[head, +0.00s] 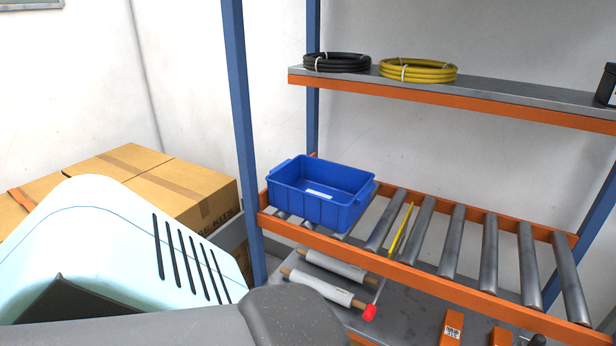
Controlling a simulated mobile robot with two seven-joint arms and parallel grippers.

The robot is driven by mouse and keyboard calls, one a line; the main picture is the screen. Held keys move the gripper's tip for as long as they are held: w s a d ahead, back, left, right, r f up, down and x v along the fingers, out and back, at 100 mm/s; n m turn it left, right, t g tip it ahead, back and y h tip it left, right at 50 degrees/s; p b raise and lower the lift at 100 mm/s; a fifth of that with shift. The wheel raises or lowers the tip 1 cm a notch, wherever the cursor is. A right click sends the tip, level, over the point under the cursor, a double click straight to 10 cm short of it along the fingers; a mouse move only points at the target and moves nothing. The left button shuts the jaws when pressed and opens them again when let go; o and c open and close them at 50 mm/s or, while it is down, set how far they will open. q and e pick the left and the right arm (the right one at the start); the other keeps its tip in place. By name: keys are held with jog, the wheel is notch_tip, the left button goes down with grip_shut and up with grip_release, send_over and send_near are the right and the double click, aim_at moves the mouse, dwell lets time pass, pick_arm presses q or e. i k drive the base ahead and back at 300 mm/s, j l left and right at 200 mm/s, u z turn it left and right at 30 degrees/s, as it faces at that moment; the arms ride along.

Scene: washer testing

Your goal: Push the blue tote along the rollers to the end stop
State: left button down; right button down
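The blue tote (312,209) stands upright on the left end of the roller shelf. It looks empty apart from a small white label inside. The metal rollers (487,253) run in a row to its right inside an orange frame. A thin yellow bar (400,229) lies between two rollers, a little right of the tote. I cannot tell which part is the end stop. Neither of my grippers is in view. Nothing touches the tote from my side.
Cardboard boxes (129,166) stand left of the blue rack post (242,130). The upper shelf (500,97) holds a black coil (337,63) and a yellow coil (418,71). The rollers right of the yellow bar are clear.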

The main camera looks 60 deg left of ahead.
aim_at(350, 190)
jog(key=i+j, duration=0.2)
jog(key=i, duration=0.15)
jog(key=i+j, duration=0.25)
jog(key=i, duration=0.15)
jog(key=i+u, duration=0.1)
jog(key=u, duration=1.6)
